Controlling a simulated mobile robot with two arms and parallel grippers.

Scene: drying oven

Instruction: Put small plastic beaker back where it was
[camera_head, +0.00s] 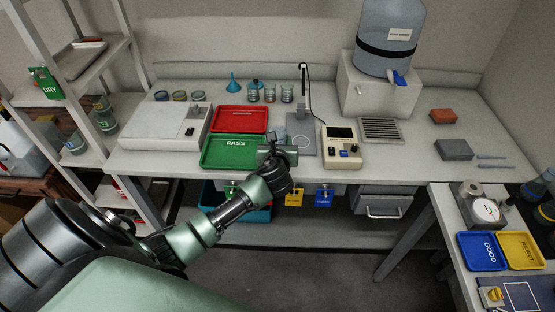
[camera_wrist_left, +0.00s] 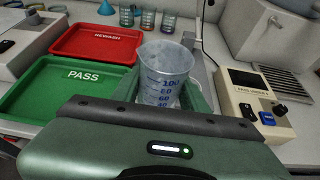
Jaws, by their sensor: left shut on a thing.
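The small plastic beaker (camera_wrist_left: 163,75) is clear with blue graduation marks. In the left wrist view it stands upright between the fingers of my left gripper (camera_wrist_left: 160,100), which is shut on it. In the head view my left gripper (camera_head: 280,150) is over the bench, at the right end of the green PASS tray (camera_head: 213,163). The beaker is hard to make out there. A grey plate (camera_head: 301,147) with a white ring and a vertical probe stand (camera_head: 304,95) lies just beyond the gripper. My right gripper is not in view.
A red REWASH tray (camera_head: 240,112) lies behind the green tray. A meter with buttons (camera_head: 341,153) stands right of the grey plate. Several glass beakers (camera_head: 270,93) and a blue funnel (camera_head: 233,84) stand at the back. A water tank (camera_head: 385,45) stands at the back right.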

